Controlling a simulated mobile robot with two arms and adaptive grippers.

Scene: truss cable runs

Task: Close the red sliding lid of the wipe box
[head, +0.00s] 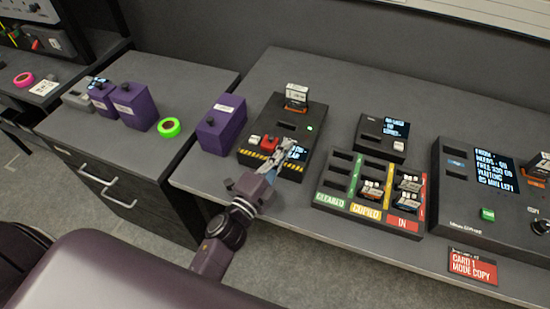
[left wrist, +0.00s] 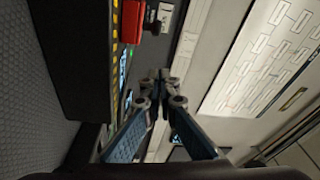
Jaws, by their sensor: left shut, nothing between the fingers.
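The wipe box looks to be the black device (head: 314,142) with yellow-black hazard stripes near the front of the bench. A small red block (head: 269,143), which looks like the red lid, sits on its top at the left; in the left wrist view a red block (left wrist: 131,20) shows at the top edge. My left gripper (head: 287,145) is over the box, just right of the red block, with its fingers together and empty. In the left wrist view its fingertips (left wrist: 160,88) are close to the box's face and apart from the red block. My right gripper is not in view.
An orange-based card (head: 296,97) stands upright at the box's back. A purple box (head: 221,124) stands left of it. Right of it are a sorting tray (head: 330,201) with several cards, a small display unit (head: 382,137) and a large console (head: 460,205).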

